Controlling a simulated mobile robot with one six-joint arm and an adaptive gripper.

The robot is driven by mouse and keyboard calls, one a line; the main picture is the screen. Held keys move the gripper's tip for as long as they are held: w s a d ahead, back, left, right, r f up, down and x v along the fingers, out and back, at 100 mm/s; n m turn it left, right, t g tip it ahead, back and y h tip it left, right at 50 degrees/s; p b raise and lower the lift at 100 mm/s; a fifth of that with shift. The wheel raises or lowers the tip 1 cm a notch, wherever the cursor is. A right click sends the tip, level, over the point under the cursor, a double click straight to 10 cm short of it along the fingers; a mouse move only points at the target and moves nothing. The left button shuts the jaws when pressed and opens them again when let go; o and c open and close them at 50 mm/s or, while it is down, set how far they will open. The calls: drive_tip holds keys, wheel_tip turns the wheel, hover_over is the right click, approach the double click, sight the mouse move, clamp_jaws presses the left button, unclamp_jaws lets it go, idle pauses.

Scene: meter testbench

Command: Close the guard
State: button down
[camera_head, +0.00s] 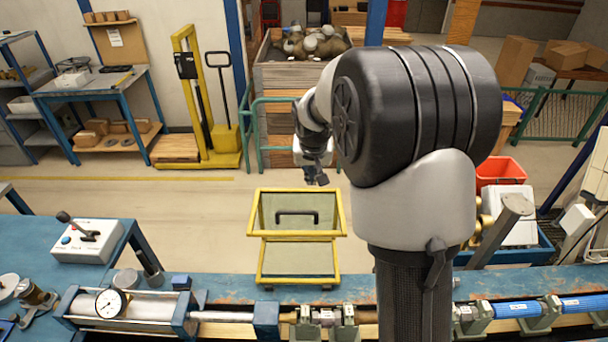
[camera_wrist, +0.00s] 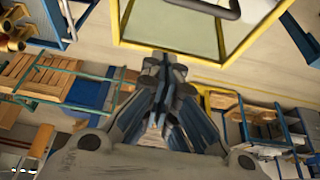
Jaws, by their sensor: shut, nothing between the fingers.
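The guard (camera_head: 258,212) is a yellow-framed clear panel with a black handle (camera_head: 297,217). It stands raised at the back edge of the blue bench, above a second yellow-framed panel (camera_head: 298,279). In the wrist view part of the guard's yellow frame (camera_wrist: 205,62) shows at the top, with the handle cut off by the upper edge. My gripper (camera_head: 317,180) is in the air beyond the bench, above and slightly right of the guard in the head view. In the wrist view my gripper (camera_wrist: 165,62) has its fingertips together, empty, with the guard beyond them.
A pipe run with a pressure gauge (camera_head: 109,303) lies along the bench front. A lever box (camera_head: 87,240) stands at left. A red bin (camera_head: 500,172) is at right. A yellow stacker (camera_head: 205,100) stands on the floor behind. My arm hides part of the bench.

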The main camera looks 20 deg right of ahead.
hover_over(311, 207)
wheel_tip(311, 207, down, 9)
drive_tip(key=shift+w+f+p, duration=0.1)
drive_tip(key=shift+f+p, duration=0.05)
drive_tip(key=shift+p, duration=0.15)
drive_tip(key=s, duration=0.1)
drive_tip(key=s+a, duration=0.1)
drive_tip(key=s, duration=0.1)
drive_tip(key=shift+s+a+r, duration=0.15)
drive_tip(key=shift+a+r, duration=0.05)
drive_tip(key=shift+a, duration=0.05)
drive_tip(key=shift+s+a, duration=0.1)
drive_tip(key=shift+s, duration=0.15)
drive_tip(key=shift+f, duration=0.15)
drive_tip(key=shift+w, duration=0.1)
drive_tip(key=shift+a+f+b, duration=0.1)
drive_tip(key=shift+a+b, duration=0.05)
drive_tip(key=shift+b, duration=0.6)
